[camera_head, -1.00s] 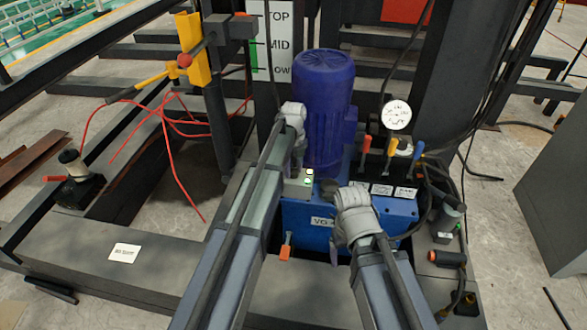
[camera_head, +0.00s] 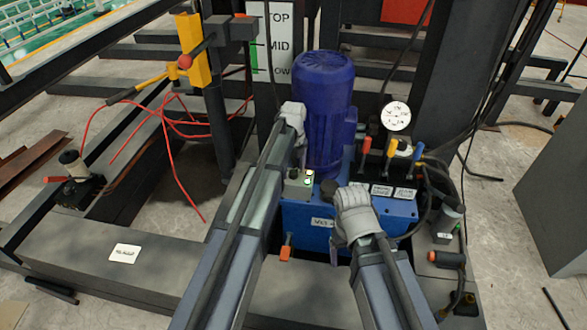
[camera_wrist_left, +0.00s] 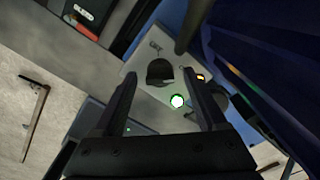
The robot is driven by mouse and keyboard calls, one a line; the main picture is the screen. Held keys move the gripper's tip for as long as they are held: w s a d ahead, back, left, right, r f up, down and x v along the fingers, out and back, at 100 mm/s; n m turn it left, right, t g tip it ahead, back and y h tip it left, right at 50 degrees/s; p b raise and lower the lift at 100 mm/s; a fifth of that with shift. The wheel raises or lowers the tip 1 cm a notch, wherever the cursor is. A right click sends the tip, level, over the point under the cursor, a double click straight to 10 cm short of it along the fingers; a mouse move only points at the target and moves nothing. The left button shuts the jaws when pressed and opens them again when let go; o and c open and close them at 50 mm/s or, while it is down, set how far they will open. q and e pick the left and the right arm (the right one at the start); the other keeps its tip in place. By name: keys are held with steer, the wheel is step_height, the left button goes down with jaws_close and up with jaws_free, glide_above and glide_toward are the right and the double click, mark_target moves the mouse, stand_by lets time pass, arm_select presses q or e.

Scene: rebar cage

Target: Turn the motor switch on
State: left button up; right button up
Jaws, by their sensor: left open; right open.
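The motor switch is a black knob (camera_wrist_left: 160,72) on a light grey control box (camera_wrist_left: 146,49), with a lit green lamp (camera_wrist_left: 177,101) and a small yellow lamp (camera_wrist_left: 200,77). In the head view the box (camera_head: 297,187) sits at the foot of the blue motor (camera_head: 324,105). My left gripper (camera_wrist_left: 162,76) is open, its fingers on either side of the knob in the wrist view; contact cannot be told. In the head view its wrist (camera_head: 294,116) is above the box. My right gripper (camera_head: 352,216) is in front of the blue tank, its fingers mostly hidden.
The blue tank (camera_head: 398,207) carries levers with red, yellow and blue handles (camera_head: 391,148) and a white dial gauge (camera_head: 396,116). A dark steel column stands behind it. Dark beams and red cables (camera_head: 186,130) lie to the left. The motor stands close beside my left gripper.

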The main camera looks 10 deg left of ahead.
mark_target(294, 170)
arm_select(q)
step_height(294, 170, up, 7)
steer(key=p, duration=0.7)
steer(key=shift+r, duration=0.2)
arm_select(e)
step_height(294, 170, up, 7)
steer(key=shift+r, duration=0.2)
arm_select(q)
steer(key=s+d+n+y, duration=0.1)
steer(key=s+d+n, duration=0.3)
steer(key=s+n, duration=0.95)
steer(key=s+d+n, duration=0.4)
steer(key=s+n, duration=0.6)
steer(key=s, duration=0.7)
step_height(294, 170, up, 17)
steer(key=p, duration=1.7)
steer(key=shift+w+r, duration=0.15)
steer(key=shift+w, duration=0.05)
arm_select(e)
step_height(294, 170, up, 17)
steer(key=shift+o, duration=0.3)
